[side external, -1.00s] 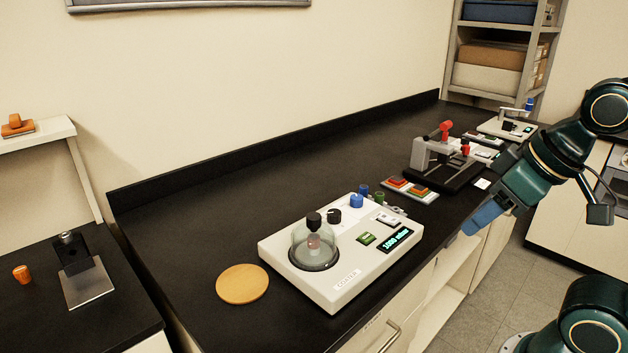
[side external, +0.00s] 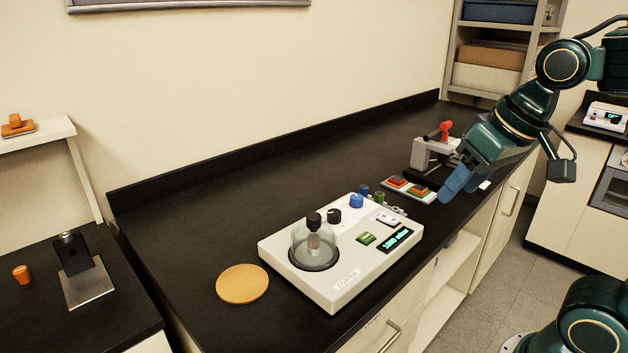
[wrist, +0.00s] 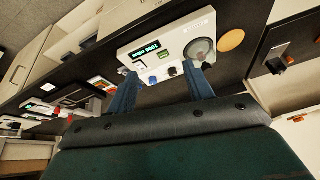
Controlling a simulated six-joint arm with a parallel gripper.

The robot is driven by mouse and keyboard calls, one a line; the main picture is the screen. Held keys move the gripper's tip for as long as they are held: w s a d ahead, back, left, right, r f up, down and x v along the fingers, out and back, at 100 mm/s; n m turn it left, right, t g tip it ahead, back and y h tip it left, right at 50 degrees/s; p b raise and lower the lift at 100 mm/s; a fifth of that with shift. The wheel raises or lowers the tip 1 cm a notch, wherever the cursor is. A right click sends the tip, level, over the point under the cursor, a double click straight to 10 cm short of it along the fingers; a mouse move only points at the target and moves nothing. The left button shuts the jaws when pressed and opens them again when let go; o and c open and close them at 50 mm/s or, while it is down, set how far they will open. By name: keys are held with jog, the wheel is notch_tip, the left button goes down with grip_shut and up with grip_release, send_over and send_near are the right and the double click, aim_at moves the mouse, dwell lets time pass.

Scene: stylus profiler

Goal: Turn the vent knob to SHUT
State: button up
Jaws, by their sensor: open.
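The white coater unit (side external: 345,287) stands on the black bench with a glass dome (side external: 312,247) and a lit display. On its top are a blue knob (side external: 356,201) and a black knob (side external: 334,216); which one is the vent knob I cannot read. The wrist view also shows the blue knob (wrist: 153,80) and the black knob (wrist: 172,71). My gripper (side external: 447,196) is open and empty, above the bench's front edge, right of the coater and apart from it. In the wrist view its blue fingers (wrist: 162,86) are spread, with the coater beyond them.
A board with red buttons (side external: 409,189) lies behind the coater, near my gripper. A grey press with a red knob (side external: 434,150) stands further back, partly hidden by my arm. An orange disc (side external: 242,283) lies left of the coater.

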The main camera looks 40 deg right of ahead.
jog(key=w+d+r+m+g, duration=0.1)
jog(key=w+d+r+m, duration=0.2)
jog(key=w, duration=0.6)
jog(key=m+g, duration=0.4)
jog(key=m, duration=0.8)
send_over(357, 197)
notch_tip(357, 197, down, 9)
jog(key=shift+r, duration=0.2)
jog(key=shift+f, duration=0.1)
notch_tip(357, 197, down, 14)
jog(key=shift+r, duration=0.2)
jog(key=c, duration=1)
